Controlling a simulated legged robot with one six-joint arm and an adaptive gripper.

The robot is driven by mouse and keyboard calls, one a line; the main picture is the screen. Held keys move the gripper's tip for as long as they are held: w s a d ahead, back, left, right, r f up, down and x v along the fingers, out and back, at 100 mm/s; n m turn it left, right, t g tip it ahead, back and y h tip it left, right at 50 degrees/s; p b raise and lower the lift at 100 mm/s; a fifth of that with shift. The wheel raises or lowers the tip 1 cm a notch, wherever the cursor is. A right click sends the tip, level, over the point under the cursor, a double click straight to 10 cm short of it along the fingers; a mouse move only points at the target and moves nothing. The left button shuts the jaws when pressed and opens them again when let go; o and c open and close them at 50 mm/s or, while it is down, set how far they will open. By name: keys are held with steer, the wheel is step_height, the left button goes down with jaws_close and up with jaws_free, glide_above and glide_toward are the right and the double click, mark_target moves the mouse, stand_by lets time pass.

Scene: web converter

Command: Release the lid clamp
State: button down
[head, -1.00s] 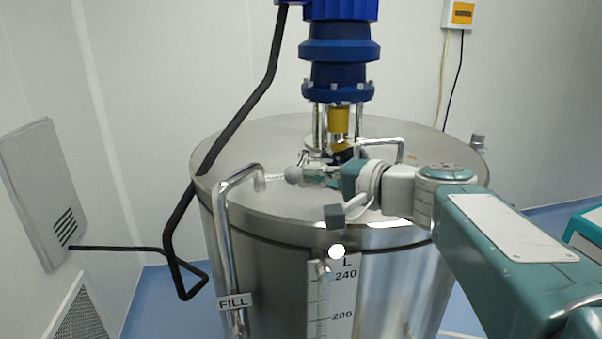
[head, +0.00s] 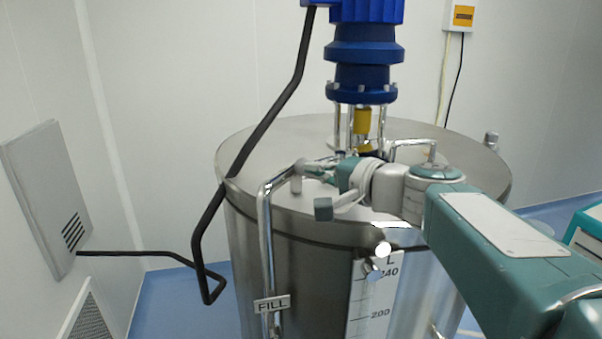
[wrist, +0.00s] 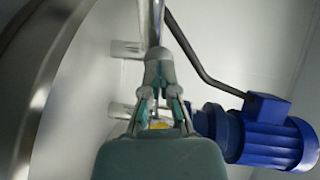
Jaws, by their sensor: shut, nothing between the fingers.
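The lid (head: 300,135) is a flat steel disc on the tank. A small grey knob-like fitting (head: 490,140) stands at its right rim; I cannot tell whether it is the lid clamp. No other clamp can be made out. My gripper (head: 307,168) is shut and empty, low over the lid's left front part. Its tips overlap the bent top of the steel fill pipe (head: 264,230) in the head view; contact cannot be told. In the wrist view the closed fingers (wrist: 158,62) point at a steel pipe (wrist: 152,22) just beyond them.
A blue motor (head: 364,50) stands on posts at the lid's middle, and also shows in the wrist view (wrist: 268,135). A thick black cable (head: 270,115) hangs across the lid's left edge. A level scale (head: 378,305) is on the tank front. Floor is free at left.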

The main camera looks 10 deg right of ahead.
steer(key=shift+w+a, duration=0.3)
steer(key=shift+a, duration=0.6)
steer(key=shift+d, duration=0.3)
steer(key=shift+s, duration=0.1)
